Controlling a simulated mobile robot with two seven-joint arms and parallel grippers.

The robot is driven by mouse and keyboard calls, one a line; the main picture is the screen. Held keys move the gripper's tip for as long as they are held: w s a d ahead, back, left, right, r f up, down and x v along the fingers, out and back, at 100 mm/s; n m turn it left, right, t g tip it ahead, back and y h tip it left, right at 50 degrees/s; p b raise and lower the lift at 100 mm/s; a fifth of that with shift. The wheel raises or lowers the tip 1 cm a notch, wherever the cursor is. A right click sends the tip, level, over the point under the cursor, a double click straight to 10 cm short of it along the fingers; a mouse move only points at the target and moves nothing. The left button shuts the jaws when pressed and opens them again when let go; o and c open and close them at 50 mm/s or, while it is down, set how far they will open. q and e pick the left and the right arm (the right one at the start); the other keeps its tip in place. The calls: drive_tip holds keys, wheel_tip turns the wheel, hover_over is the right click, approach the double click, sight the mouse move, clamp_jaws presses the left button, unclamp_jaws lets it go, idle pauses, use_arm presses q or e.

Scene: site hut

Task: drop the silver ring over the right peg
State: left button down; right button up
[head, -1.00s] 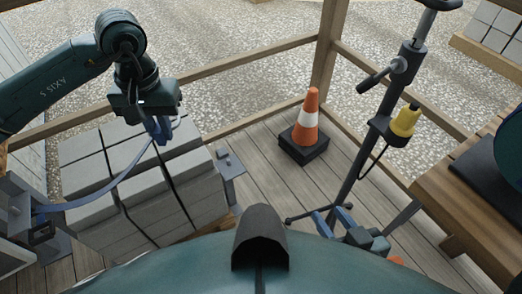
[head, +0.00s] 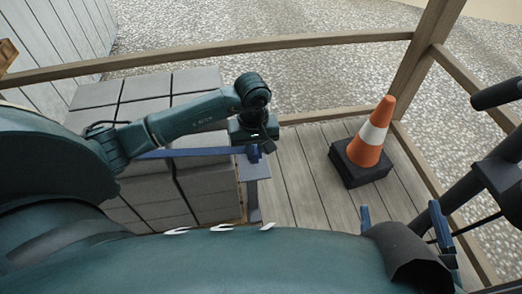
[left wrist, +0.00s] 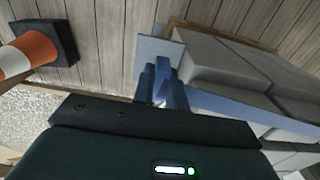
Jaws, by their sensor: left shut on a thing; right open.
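My left gripper (head: 254,154) is shut at the right end of a blue strap (head: 185,153). In the left wrist view, its fingers (left wrist: 156,72) close on the strap end, with a small pale glint between them. This is probably the silver ring, mostly hidden. The strap (left wrist: 250,112) runs off across the grey blocks. The gripper is over a grey plate (head: 257,172) beside the blocks, which also shows in the left wrist view (left wrist: 152,50). I cannot make out the pegs or whether the ring touches one. My right gripper (head: 400,207) is open and empty at the lower right.
Grey blocks (head: 150,90) are stacked left of the plate. An orange and white cone (head: 374,135) on a dark base stands to the right. Wooden rails (head: 220,52) edge the plank floor. A dark stand (head: 500,172) is at the far right. Floor between plate and cone is clear.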

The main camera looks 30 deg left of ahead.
use_arm(q)
drive_tip(key=shift+w+a+f, duration=0.1)
drive_tip(key=shift+f, duration=0.5)
drive_tip(key=shift+f+b, duration=0.75)
drive_tip(key=shift+f, duration=0.1)
wheel_tip(320, 180, down, 3)
drive_tip(key=b, duration=0.2)
drive_tip(key=shift+f+b, duration=0.2)
drive_tip(key=shift+b, duration=0.15)
drive_tip(key=shift+f+b, duration=0.45)
drive_tip(key=shift+f, duration=0.3)
use_arm(e)
drive_tip(key=shift+w+a+f+m+t+y, duration=0.1)
drive_tip(key=shift+w+a+m+t+y, duration=0.2)
drive_tip(key=shift+a+m+y, duration=0.2)
use_arm(q)
drive_tip(key=c, duration=1.3)
unclamp_jaws()
